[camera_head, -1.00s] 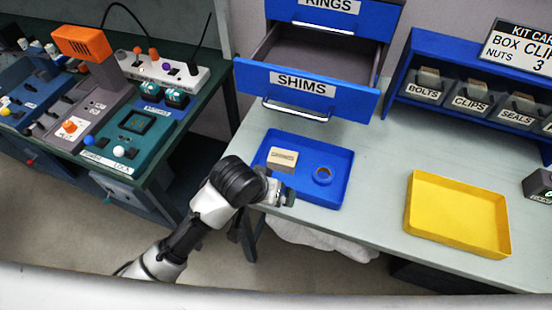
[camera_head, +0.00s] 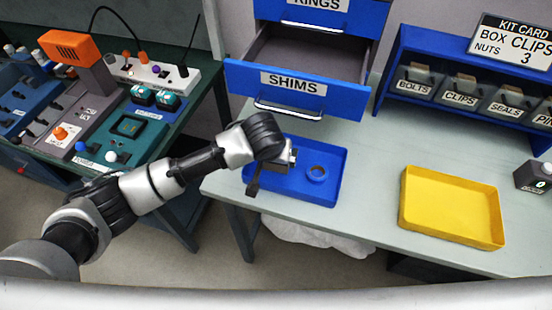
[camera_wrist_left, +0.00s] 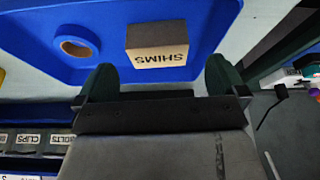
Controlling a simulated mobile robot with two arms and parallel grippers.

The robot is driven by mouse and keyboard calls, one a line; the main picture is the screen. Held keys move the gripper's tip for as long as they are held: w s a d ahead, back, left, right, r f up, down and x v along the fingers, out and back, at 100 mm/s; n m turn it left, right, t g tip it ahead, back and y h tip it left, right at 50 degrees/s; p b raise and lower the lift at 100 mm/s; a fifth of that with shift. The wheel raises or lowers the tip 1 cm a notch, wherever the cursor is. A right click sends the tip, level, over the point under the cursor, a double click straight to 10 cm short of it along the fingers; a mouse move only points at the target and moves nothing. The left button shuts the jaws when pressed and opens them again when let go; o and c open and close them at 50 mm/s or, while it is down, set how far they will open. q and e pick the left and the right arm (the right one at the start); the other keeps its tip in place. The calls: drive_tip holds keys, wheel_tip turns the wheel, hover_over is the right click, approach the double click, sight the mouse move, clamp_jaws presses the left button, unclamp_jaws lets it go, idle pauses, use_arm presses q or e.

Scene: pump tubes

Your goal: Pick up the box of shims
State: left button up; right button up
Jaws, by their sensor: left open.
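The box of shims (camera_wrist_left: 160,45) is a small tan box with a SHIMS label. It sits in the blue tray (camera_head: 328,190), beside a round ring-shaped item (camera_head: 317,173), which also shows in the left wrist view (camera_wrist_left: 76,47). My left gripper (camera_head: 272,178) is over the tray's left part, and in the head view my arm hides the box. In the left wrist view my left gripper (camera_wrist_left: 163,82) is open, with the box ahead of and between its two fingers, and nothing held. My right gripper is not in view.
The open SHIMS drawer (camera_head: 290,84) juts out above the back of the tray. A yellow tray (camera_head: 450,235) stands to the right on the bench, with clear bench between. A blue rack (camera_head: 400,50) of labelled bins is at the back right. A control console (camera_head: 120,130) is at the left.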

use_arm(q)
drive_tip(key=shift+p+x, duration=0.5)
drive_tip(key=shift+x, duration=2.3)
drive_tip(key=shift+d, duration=0.1)
drive_tip(key=c, duration=0.9)
drive_tip(key=shift+o, duration=0.2)
drive_tip(key=shift+r, duration=0.1)
